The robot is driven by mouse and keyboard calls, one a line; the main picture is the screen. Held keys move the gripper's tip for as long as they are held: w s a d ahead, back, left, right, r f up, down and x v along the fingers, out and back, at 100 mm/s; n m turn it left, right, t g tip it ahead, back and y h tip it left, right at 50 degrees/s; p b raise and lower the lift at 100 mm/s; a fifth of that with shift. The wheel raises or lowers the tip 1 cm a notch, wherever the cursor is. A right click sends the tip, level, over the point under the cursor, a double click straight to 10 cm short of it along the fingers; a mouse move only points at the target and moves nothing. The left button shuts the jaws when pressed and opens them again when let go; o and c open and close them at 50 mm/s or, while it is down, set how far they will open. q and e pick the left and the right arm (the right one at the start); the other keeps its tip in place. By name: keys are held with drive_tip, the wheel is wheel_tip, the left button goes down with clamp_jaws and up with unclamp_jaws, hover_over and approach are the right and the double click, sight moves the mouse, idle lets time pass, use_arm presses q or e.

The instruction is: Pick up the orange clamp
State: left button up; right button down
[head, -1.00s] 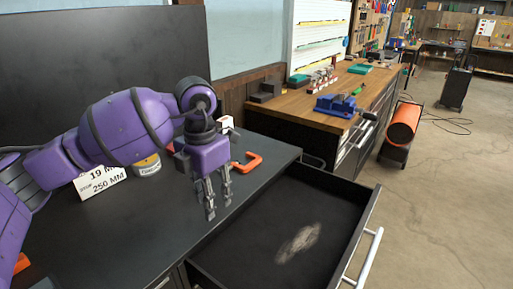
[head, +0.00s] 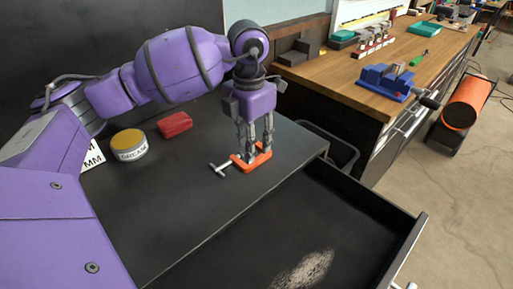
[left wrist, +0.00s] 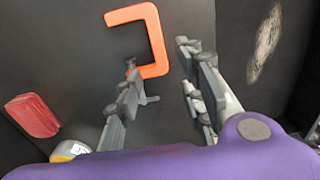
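The orange clamp (head: 264,160) lies flat on the dark cabinet top near its right edge, its grey screw handle pointing left. In the left wrist view the clamp (left wrist: 157,35) shows as an orange C shape at the top. My left gripper (head: 255,155) points down directly over the clamp, fingertips close to it. In the left wrist view its two fingers (left wrist: 160,58) stand apart, with part of the clamp near and between the tips. Whether they touch it I cannot tell. The fingers hide part of the clamp in the head view. My right gripper is not in view.
A red box (head: 175,124) and a yellow-lidded tin (head: 129,145) stand left of the clamp, with a partly hidden white card (head: 93,157). An open drawer (head: 340,215) juts out at the right front. A wooden bench (head: 345,88) with a blue vise stands behind.

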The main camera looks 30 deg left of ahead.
use_arm(q)
drive_tip(key=f, duration=0.5)
drive_tip(key=shift+w+d+f+p, duration=0.15)
drive_tip(key=shift+w+f+p, duration=0.15)
drive_tip(key=shift+f+p, duration=0.05)
clamp_jaws()
